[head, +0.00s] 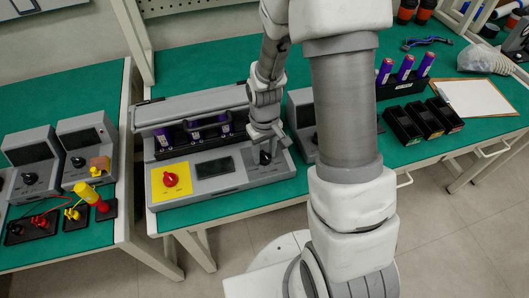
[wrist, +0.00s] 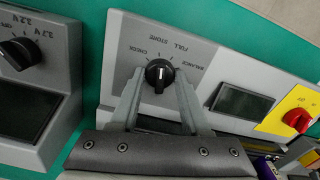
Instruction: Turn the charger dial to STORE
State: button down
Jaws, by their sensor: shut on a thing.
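The charger (head: 225,180) is a grey unit with a dark display and a black dial (wrist: 159,74) on its front panel. The dial also shows in the head view (head: 265,157), partly behind my gripper. In the wrist view, upside-down labels CHECK, STORE, FULL and BALANCE fan around the dial. A white line marks the dial; I cannot tell for sure which label it points to. My gripper (wrist: 158,82) is shut on the dial, one finger on each side. My gripper also shows over the panel's right end in the head view (head: 266,142).
A red knob (head: 170,180) on a yellow plate is at the charger's left end. Purple cells (head: 195,130) stand in its open bay. Another grey unit (head: 302,115) stands close on the right. Black bins (head: 428,118) and a clipboard (head: 475,97) are farther right.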

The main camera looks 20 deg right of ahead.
aim_at(264, 154)
jog(key=shift+n, duration=0.6)
jog(key=shift+c, duration=1.9)
grip_release()
jog(key=shift+r, duration=0.1)
notch_tip(264, 154, up, 17)
jog(key=p, duration=0.3)
jog(key=shift+r, duration=0.15)
jog(key=shift+r, duration=0.1)
